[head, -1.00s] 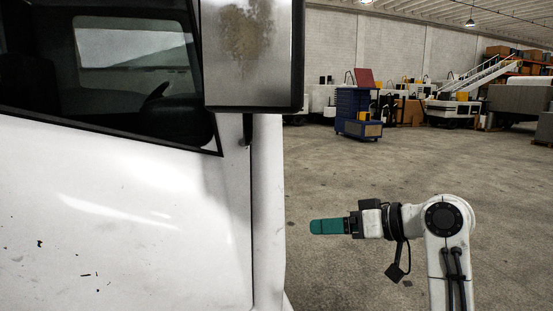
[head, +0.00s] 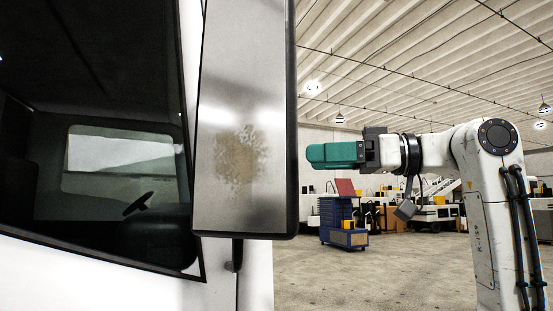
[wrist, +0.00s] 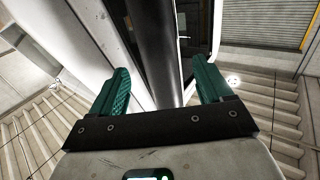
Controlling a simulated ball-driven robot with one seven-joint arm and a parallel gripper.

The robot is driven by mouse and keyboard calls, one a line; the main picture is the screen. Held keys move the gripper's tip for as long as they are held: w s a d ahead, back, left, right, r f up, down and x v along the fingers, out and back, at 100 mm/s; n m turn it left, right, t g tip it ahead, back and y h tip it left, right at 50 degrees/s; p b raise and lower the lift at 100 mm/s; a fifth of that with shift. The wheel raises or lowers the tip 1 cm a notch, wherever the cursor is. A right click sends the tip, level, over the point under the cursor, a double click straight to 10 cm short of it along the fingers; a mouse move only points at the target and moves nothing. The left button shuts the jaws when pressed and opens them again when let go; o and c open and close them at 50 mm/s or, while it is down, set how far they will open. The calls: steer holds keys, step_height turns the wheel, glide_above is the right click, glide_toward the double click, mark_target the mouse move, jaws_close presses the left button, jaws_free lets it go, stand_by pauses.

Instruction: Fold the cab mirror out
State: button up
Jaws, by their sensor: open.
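The cab mirror (head: 245,130) is a tall panel with a dark frame and a brown-stained glass, standing beside the cab's side window in the head view. My gripper (head: 309,153) has teal fingers and points left at the mirror's right edge, with a small gap in the picture. In the wrist view my gripper (wrist: 160,78) is open, with its two teal fingers spread. The dark edge of the mirror (wrist: 152,45) runs between and beyond them. I cannot tell whether the fingertips reach past that edge. The mirror's far side is hidden.
The white cab (head: 255,285) with its dark window (head: 95,150) fills the left. A blue tool cart (head: 338,222) and other equipment stand far behind. The floor (head: 390,275) to the right of the cab is clear.

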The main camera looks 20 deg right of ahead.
mark_target(277, 160)
steer(key=p+x, duration=0.1)
steer(key=x, duration=0.7)
steer(key=shift+w+a+p, duration=0.1)
steer(key=shift+p, duration=0.2)
steer(key=shift+c, duration=0.4)
steer(key=c, duration=1.3)
